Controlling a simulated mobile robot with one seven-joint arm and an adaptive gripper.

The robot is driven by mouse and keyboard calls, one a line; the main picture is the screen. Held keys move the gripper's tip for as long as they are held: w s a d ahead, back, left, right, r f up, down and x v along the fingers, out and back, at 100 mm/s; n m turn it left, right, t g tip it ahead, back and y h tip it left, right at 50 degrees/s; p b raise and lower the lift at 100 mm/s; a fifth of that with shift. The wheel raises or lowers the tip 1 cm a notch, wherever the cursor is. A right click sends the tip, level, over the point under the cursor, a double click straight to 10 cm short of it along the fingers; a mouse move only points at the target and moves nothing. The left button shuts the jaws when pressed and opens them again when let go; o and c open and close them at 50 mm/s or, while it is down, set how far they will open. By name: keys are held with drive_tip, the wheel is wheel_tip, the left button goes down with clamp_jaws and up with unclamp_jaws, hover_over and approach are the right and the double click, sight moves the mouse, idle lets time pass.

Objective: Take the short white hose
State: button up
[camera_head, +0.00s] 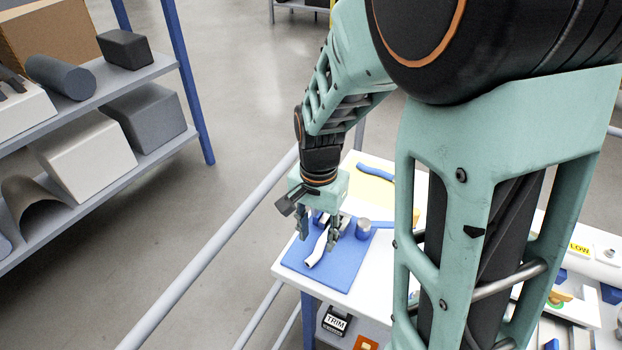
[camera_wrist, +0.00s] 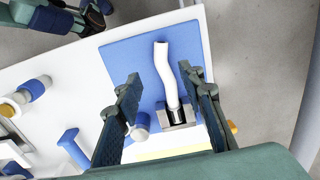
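The short white hose (camera_head: 315,254) lies on a blue mat (camera_head: 345,278) at the near left part of a white table. In the wrist view the hose (camera_wrist: 163,70) is slightly bent, and its lower end meets a grey metal block (camera_wrist: 181,118). My gripper (camera_head: 318,240) is above the mat with its fingers pointing down. In the wrist view my gripper (camera_wrist: 160,76) is open, with one finger on each side of the hose and a visible gap on both sides. I cannot tell the exact height of the fingertips above the hose.
A blue tool (camera_head: 376,171) lies on a yellow mat behind. A grey rail (camera_head: 225,245) runs left of the table.

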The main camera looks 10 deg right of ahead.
sight(316, 253)
drive_tip(key=shift+w+a+f, duration=0.1)
drive_tip(key=shift+f, duration=2.95)
clamp_jaws()
